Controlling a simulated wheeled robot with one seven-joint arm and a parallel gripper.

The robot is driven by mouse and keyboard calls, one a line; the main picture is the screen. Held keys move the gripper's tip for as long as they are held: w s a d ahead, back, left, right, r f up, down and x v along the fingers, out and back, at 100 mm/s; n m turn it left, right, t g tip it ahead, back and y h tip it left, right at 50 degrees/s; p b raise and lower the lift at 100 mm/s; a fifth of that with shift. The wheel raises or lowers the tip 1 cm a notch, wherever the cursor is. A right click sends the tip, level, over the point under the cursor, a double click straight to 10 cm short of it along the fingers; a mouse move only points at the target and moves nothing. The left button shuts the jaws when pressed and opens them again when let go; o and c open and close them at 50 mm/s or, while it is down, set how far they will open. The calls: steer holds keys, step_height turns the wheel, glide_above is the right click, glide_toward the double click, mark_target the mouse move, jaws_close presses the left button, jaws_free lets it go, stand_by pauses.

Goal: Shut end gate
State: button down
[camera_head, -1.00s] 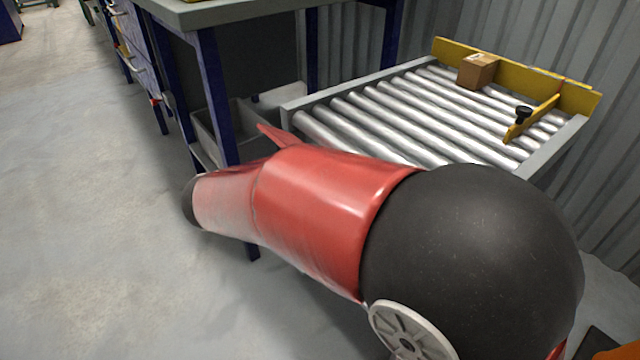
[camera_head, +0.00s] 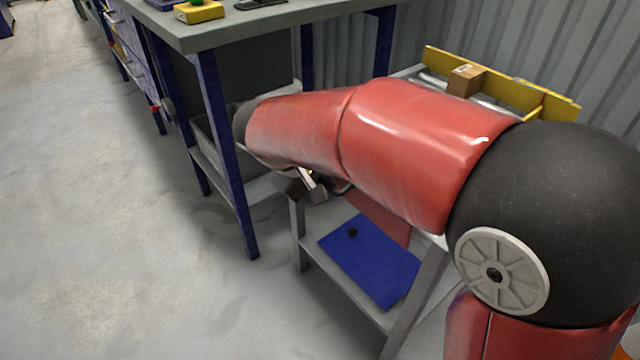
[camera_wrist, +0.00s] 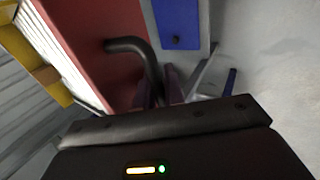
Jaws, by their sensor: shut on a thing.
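The end gate (camera_wrist: 88,30) is a dark red panel beside the roller ends in the wrist view, with a black bent handle (camera_wrist: 130,45). My gripper (camera_wrist: 165,88) is shut on the handle, whose lower end runs down between the fingers. In the head view a dark red piece (camera_head: 385,218), which looks like the gate, shows below my arm and slants down at the near end of the table. My arm hides the rest of it, so I cannot tell its exact angle. A metal and black part near my gripper (camera_head: 312,186) peeks out under my forearm.
The roller table (camera_head: 432,78) is mostly behind my arm. A cardboard box (camera_head: 466,80) rests by its yellow side rail (camera_head: 505,82). A blue sheet (camera_head: 370,262) lies on the lower shelf. A workbench (camera_head: 240,30) with blue legs stands left; the floor beyond is clear.

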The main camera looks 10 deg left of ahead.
steer(key=shift+w+d+r, duration=0.25)
steer(key=shift+w+d, duration=0.05)
stand_by(1.8)
steer(key=c, duration=1.8)
jaws_free()
steer(key=shift+s+a+r+p, duration=0.35)
steer(key=shift+r+p, duration=0.15)
steer(key=shift+r, duration=0.9)
steer(key=shift+s+a+r+p, duration=0.35)
steer(key=shift+r+p, duration=0.1)
steer(key=shift+r, duration=1)
steer(key=shift+s+a+r+p, duration=0.3)
steer(key=shift+r+p, duration=0.2)
steer(key=shift+r, duration=0.9)
steer(key=shift+s, duration=0.1)
steer(key=v, duration=0.7)
steer(key=shift+s+a+r, duration=0.1)
steer(key=shift+r, duration=0.25)
